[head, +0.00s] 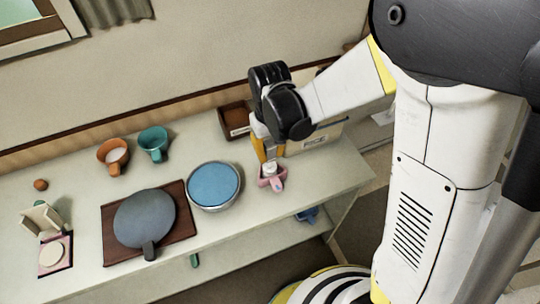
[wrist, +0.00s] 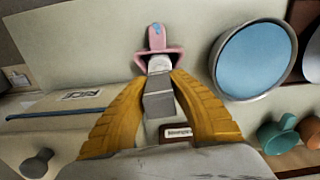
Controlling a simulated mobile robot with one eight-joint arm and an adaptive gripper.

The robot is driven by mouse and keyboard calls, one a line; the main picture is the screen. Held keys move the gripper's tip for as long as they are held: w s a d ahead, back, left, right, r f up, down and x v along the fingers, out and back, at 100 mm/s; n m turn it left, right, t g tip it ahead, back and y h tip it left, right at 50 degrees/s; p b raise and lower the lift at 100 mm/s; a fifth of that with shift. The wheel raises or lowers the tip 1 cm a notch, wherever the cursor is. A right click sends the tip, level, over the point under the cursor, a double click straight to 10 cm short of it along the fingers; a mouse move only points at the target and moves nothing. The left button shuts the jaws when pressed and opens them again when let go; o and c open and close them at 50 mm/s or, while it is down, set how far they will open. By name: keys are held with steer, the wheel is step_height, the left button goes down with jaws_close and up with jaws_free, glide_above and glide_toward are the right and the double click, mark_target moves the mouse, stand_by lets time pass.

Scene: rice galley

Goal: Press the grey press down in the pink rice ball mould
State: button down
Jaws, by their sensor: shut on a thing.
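The pink rice ball mould (head: 278,182) stands on the counter right of the blue-topped bowl. In the wrist view the mould (wrist: 176,53) lies just beyond my fingertips, with a small blue patch on its far end. My gripper (head: 269,158) is above the mould, pointing down. In the wrist view my gripper (wrist: 160,88) is shut on the grey press (wrist: 158,103), with its yellow fingers on either side. The press's pale lower end (wrist: 159,65) is at the mould's opening. How deep it sits inside is hidden.
A bowl with a blue top (head: 214,186) stands close left of the mould. Further left are a round grey pan (head: 145,218) on a brown board, an orange cup (head: 113,155) and a teal cup (head: 154,143). A brown tray (head: 235,120) is behind. The counter's front edge is near.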

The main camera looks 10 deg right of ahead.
mark_target(270, 142)
steer(key=shift+f+b, duration=1.85)
steer(key=shift+f, duration=0.25)
stand_by(1.2)
steer(key=shift+r, duration=0.2)
stand_by(0.4)
steer(key=shift+r+p, duration=0.4)
steer(key=shift+r, duration=0.05)
steer(key=shift+r, duration=0.1)
step_height(270, 142, up, 7)
steer(key=p, duration=0.5)
steer(key=shift+r, duration=0.2)
